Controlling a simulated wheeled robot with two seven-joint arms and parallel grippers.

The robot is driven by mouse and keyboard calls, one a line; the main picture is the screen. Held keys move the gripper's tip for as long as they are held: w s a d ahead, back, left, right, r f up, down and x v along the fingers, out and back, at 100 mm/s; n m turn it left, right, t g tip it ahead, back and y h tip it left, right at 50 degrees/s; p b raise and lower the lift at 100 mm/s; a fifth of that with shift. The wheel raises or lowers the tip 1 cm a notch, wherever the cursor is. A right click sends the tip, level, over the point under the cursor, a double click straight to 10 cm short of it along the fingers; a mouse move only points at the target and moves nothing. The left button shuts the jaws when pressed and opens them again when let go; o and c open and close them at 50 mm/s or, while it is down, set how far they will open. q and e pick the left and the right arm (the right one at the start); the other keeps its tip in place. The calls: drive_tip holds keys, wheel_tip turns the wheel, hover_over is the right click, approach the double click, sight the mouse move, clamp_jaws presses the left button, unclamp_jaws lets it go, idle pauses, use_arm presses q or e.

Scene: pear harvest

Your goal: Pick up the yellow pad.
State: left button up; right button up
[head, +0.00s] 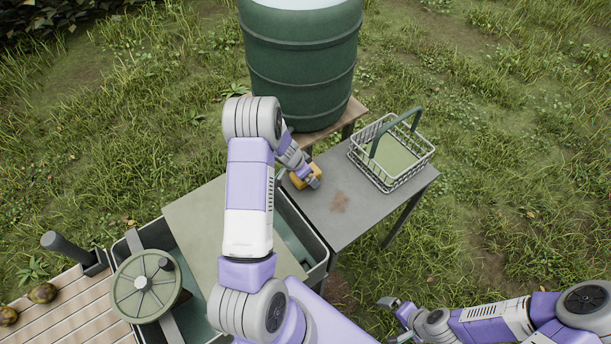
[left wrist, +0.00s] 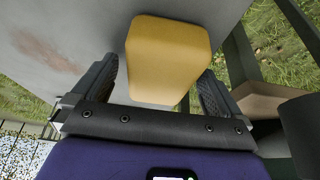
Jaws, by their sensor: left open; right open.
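The yellow pad (left wrist: 166,58) is a rounded block lying on the grey table. In the left wrist view it sits between the two spread fingers of my left gripper (left wrist: 158,80), with a gap on either side. In the head view the pad (head: 297,181) is partly hidden by my left gripper (head: 306,178), at the table's left end. My right gripper (head: 393,319) is open and empty above the grass at the lower right, away from the pad.
A wire basket (head: 425,160) with a green handle stands on the right of the grey table (head: 345,226). A large green barrel (head: 302,65) stands behind on a wooden stand. A bin with a crank wheel (head: 145,286) is at the lower left, beside pears on planks.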

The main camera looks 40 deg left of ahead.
use_arm(q)
drive_tip(key=shift+c, duration=0.5)
drive_tip(key=c, duration=1)
drive_tip(key=shift+r+p, duration=0.1)
drive_tip(key=shift+p, duration=0.2)
wheel_tip(320, 180, up, 9)
drive_tip(key=p, duration=0.2)
drive_tip(key=shift+p, duration=0.3)
drive_tip(key=shift+r, duration=0.65)
